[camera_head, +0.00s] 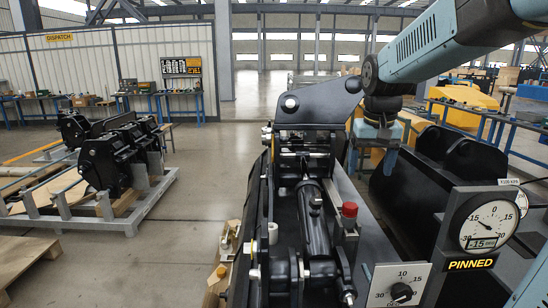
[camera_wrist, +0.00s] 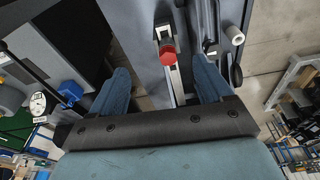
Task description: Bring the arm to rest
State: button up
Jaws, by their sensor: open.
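My gripper (camera_head: 373,152) hangs at the end of my blue-grey arm, behind and above the right side of the black coupler (camera_head: 315,110). In the wrist view my gripper (camera_wrist: 161,70) shows two blue fingers spread apart, with nothing held between them. A red knob (camera_head: 349,209) stands on the grey rail of the coupler stand, nearer the head camera than my gripper. The red knob (camera_wrist: 168,56) shows between the fingers in the wrist view, beyond them and apart from them. A black cylinder (camera_head: 315,225) lies along the stand.
A gauge (camera_head: 489,226) with a lit PINNED sign (camera_head: 470,264) stands at right, with a dial panel (camera_head: 397,290) in front. A black bucket-like block (camera_head: 430,195) sits close right of the stand. Black couplers (camera_head: 110,155) rest on a frame at left.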

jog(key=s+f+n+t, duration=0.1)
jog(key=s+t, duration=0.2)
jog(key=s, duration=1.4)
jog(key=shift+s+d+f+t, duration=0.3)
jog(key=shift+f, duration=0.05)
jog(key=c, duration=0.3)
jog(key=shift+a, duration=0.2)
jog(key=c, duration=0.4)
